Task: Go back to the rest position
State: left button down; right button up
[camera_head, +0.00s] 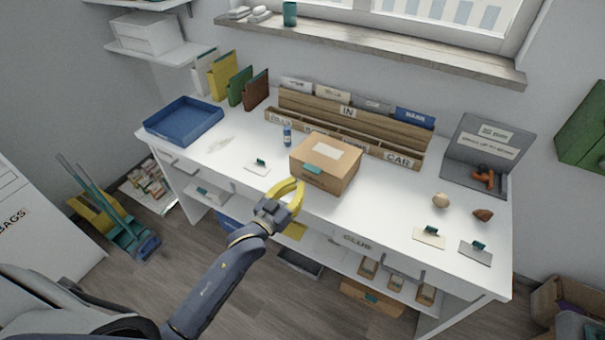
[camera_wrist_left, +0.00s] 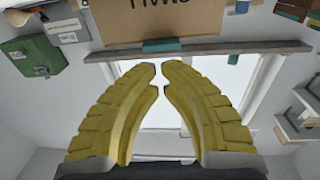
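My left gripper (camera_head: 300,187) hangs in front of the desk's front edge, just left of and below the cardboard box. Its two curved yellow fingers come together at the tips, with nothing held between them. The fingers also show in the left wrist view (camera_wrist_left: 159,70), the tips almost meeting. My right gripper is in neither view. The closed cardboard box (camera_head: 320,162) with a teal tab stands on the white desk (camera_head: 225,165). In the left wrist view, the box (camera_wrist_left: 150,20) appears upside down at the top, apart from the fingers.
A blue tray (camera_head: 184,121) sits at the desk's left end. A wooden sorter (camera_head: 350,122) stands behind the box. A small blue bottle (camera_head: 287,136) is left of the box. Two brownish lumps (camera_head: 440,200) lie at the right. Shelves below hold small boxes.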

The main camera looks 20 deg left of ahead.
pick_arm(q)
jog(key=s+a+f+m+g+y, duration=0.1)
jog(key=s+a+f+g+y, duration=0.2)
jog(key=s, duration=0.4)
jog(key=s+a+f+m+g+y, duration=0.1)
jog(key=s+f+m+g+y, duration=0.1)
jog(key=s+f, duration=0.45)
jog(key=s+a+m+g+y, duration=0.1)
jog(key=s+a+g+y, duration=0.55)
jog(key=s, duration=0.85)
jog(key=s+d+f+g+h, duration=0.1)
jog(key=d+f+h, duration=0.1)
jog(key=f, duration=1.3)
jog(key=s+d+f+g+h, duration=0.1)
jog(key=s+d+f+h, duration=0.15)
jog(key=f, duration=1.15)
jog(key=s+f+n+g+h, duration=0.2)
jog(key=s+f+n, duration=0.1)
jog(key=s+f, duration=1.8)
jog(key=shift+s+a+f+g, duration=0.35)
jog(key=shift+s+a+f, duration=0.05)
jog(key=shift+f, duration=0.15)
